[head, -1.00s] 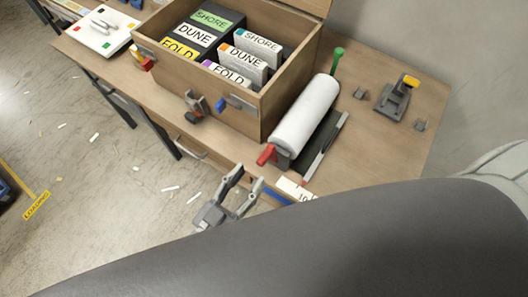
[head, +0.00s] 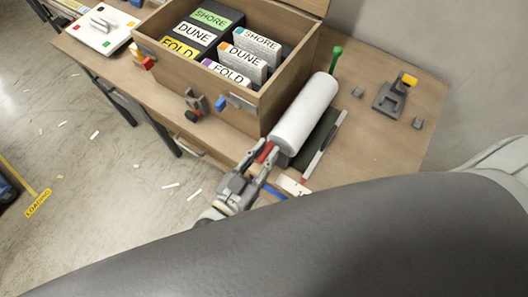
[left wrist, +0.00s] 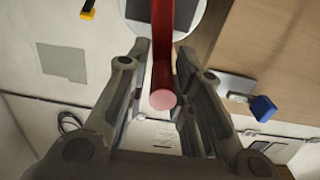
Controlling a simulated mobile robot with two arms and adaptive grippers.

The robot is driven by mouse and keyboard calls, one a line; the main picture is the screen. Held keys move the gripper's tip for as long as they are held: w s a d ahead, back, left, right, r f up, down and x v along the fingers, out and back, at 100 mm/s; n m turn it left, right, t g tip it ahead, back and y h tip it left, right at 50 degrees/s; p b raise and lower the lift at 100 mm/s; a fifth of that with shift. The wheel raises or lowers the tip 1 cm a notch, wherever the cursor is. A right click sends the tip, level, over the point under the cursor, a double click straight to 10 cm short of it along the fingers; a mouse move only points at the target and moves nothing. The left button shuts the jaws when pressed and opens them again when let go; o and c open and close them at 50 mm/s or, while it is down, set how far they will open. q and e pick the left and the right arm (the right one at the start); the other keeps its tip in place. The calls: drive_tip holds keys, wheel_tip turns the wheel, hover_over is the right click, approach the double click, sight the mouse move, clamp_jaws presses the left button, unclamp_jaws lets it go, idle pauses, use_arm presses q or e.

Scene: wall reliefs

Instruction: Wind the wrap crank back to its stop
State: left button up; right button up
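The wrap roll (head: 306,113) is a white cylinder lying on the dark dispenser at the right of the wooden crate. Its red crank (head: 264,152) is at the roll's near end. In the left wrist view the red crank (left wrist: 163,60) runs down from the round roll end (left wrist: 200,12), and its handle tip lies between my fingers. My left gripper (head: 262,160) is open around the crank handle, with a gap showing on both sides. It also shows in the left wrist view (left wrist: 161,75). My right gripper is not in view.
A green knob (head: 336,52) is behind the roll. A grey stand with a yellow top (head: 396,94) is at the right.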

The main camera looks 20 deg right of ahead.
use_arm(q)
clamp_jaws()
drive_tip(key=shift+r+m+p, duration=0.15)
drive_tip(key=shift+m+p, duration=0.25)
drive_tip(key=shift+p, duration=0.05)
drive_tip(key=shift+s+d+m, duration=0.2)
drive_tip(key=shift+s+m, duration=0.05)
drive_tip(key=shift+m, duration=0.45)
